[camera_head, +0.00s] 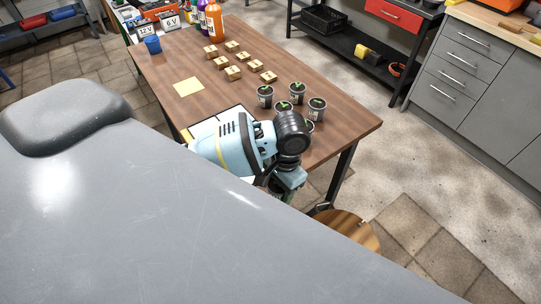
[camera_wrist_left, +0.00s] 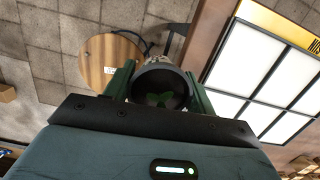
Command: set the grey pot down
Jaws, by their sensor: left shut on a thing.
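My left gripper (camera_head: 276,193) is low at the table's near edge in the head view, mostly hidden behind its own wrist. In the left wrist view its green fingers (camera_wrist_left: 160,92) are shut on a round grey pot (camera_wrist_left: 146,84) with dark soil and a green sprout. The held pot is beside the table edge there, with floor and a stool behind it; I cannot tell its exact height. Several similar grey pots (camera_head: 265,97) with sprouts stand on the wooden table (camera_head: 163,65) at its right end. My right gripper is not in view.
A white panel (camera_head: 205,128) with a yellow edge lies by the table's near edge, partly behind my arm. Several small wooden blocks (camera_head: 233,73), a yellow sheet (camera_head: 188,87) and a blue cup (camera_head: 152,45) are on the table. A round wooden stool (camera_head: 352,232) stands below the near edge.

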